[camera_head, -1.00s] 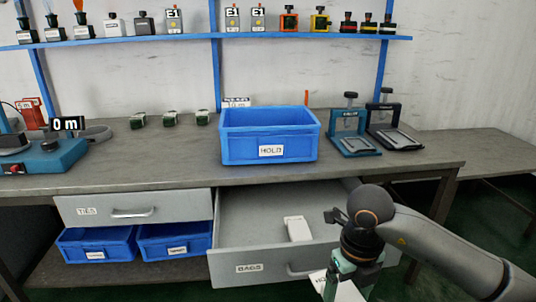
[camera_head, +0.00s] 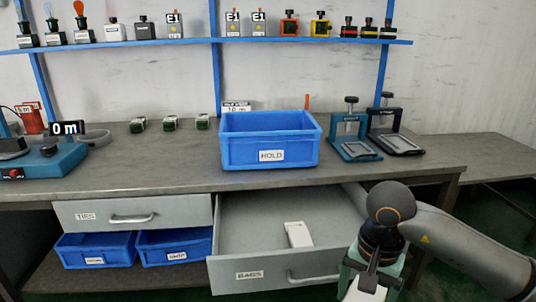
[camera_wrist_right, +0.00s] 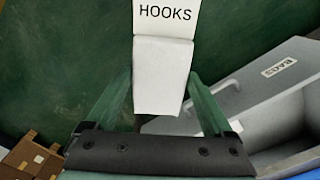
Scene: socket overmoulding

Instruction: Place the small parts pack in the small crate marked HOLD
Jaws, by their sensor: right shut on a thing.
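My right gripper (camera_head: 366,280) is at the lower right of the head view, in front of the bench and beside the open drawer. In the right wrist view its two green fingers (camera_wrist_right: 162,84) are shut on a white pack (camera_wrist_right: 163,62) with a label reading HOOKS. The pack also shows in the head view (camera_head: 364,292), cut off by the bottom edge. The blue crate marked HOLD (camera_head: 240,155) stands on the bench, behind the open drawer and well away from the gripper. Its inside looks empty from here. My left gripper is not in view.
The drawer marked BAGS (camera_head: 232,276) is pulled out, with a white box (camera_head: 298,234) inside. Two clamp fixtures (camera_head: 352,150) (camera_head: 398,144) stand right of the crate. Small green parts (camera_head: 170,124) lie to its left.

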